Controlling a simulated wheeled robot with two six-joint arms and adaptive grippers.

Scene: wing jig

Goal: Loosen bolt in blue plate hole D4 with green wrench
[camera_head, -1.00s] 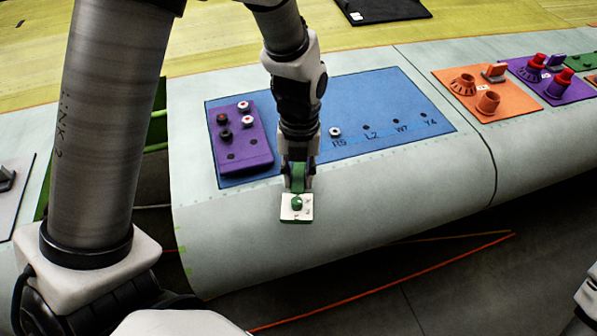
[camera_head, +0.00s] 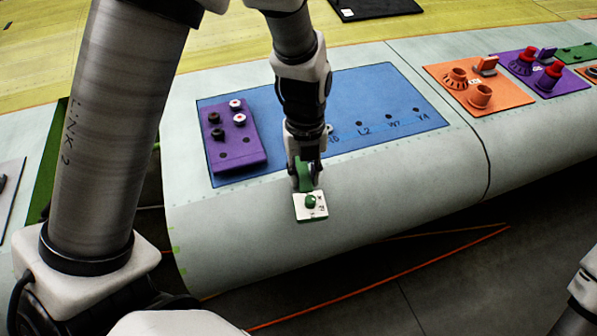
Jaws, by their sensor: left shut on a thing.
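My left gripper (camera_head: 305,182) is shut on the green wrench (camera_head: 304,171), over the front edge of the blue plate. A white square piece with a green knob (camera_head: 310,202) shows at the wrench's lower end. The blue plate (camera_head: 290,160) lies on the pale wing skin. Labels L2, W7 and Y4 can be read beside its holes; a label at the left is partly covered by my gripper, along with most of a bolt (camera_head: 329,128). I cannot make out a D4 label. My right gripper is not in view; only part of my right arm shows at the lower right edge.
A purple block (camera_head: 236,155) with several red-and-white and dark bolts sits on the plate's left part. An orange plate (camera_head: 454,75) and a purple plate (camera_head: 565,93) with knobs lie further right.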

